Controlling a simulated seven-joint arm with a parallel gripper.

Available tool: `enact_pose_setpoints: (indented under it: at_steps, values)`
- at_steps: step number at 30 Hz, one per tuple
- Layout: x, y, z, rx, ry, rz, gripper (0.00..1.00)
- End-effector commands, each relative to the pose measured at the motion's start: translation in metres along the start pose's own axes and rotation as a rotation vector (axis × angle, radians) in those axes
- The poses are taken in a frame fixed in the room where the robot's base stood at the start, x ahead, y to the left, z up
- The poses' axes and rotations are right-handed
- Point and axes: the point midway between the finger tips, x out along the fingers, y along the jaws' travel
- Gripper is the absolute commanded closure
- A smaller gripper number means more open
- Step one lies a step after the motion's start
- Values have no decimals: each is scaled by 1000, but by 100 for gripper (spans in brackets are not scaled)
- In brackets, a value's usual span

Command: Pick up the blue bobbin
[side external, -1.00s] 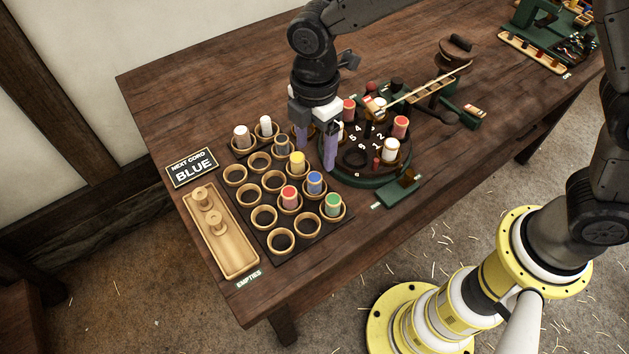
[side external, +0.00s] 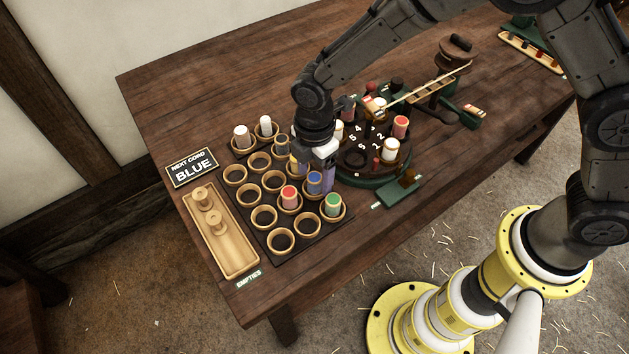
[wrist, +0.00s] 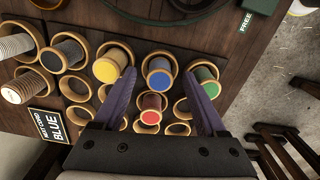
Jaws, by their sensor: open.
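The blue bobbin (side external: 314,183) stands in a wooden cup of the dark rack. In the wrist view the blue bobbin (wrist: 159,77) shows its blue top between my two fingers, a little past their tips. My gripper (side external: 313,180) is open with purple fingers. It is over the rack, close behind the blue bobbin in the side view, and holds nothing. In the wrist view my gripper (wrist: 160,80) frames the blue bobbin, with the yellow bobbin (wrist: 108,67) by the left finger and the green bobbin (wrist: 205,77) by the right finger.
A red bobbin (side external: 289,196) stands beside the blue one. Several rack cups are empty. A wooden tray (side external: 237,258) with two empty spools lies left of the rack. A sign (side external: 192,168) reads NEXT CORD BLUE. A round green-edged stand (side external: 374,181) with bobbins is to the right.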

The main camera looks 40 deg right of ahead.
Motion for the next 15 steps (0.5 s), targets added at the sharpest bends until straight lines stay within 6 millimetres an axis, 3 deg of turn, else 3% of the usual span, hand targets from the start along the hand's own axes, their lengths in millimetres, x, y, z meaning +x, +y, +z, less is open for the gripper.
enact_pose_setpoints:
  at_steps: [2,12,14,15]
  values:
    - [0,0,0,0,0,0,29]
    - [-1,0,0,0,0,1,91]
    - [-1,0,0,0,0,1,100]
    - [-1,0,0,0,0,1,100]
